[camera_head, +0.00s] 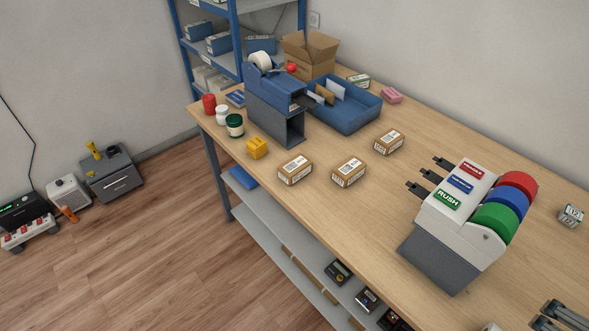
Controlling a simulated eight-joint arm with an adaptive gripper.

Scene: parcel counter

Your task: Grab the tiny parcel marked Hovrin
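Three small brown parcels with white labels lie on the wooden counter: a left one (295,171), a middle one (348,172) and one farther back (389,141). They are apart from each other. Their label print is too small to read, so I cannot tell which is marked Hovrin. My gripper (550,318) shows only in part at the bottom right corner. Its dark grey fingers appear spread, with nothing seen between them. It is well apart from the parcels, beyond the label dispenser.
A dispenser with red, blue and green rolls (440,225) stands between parcels and gripper. A blue-grey machine (274,105), blue tray (345,112), open carton (308,55), yellow block (257,148) and jars (234,126) stand leftward. A small box (571,215) lies right.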

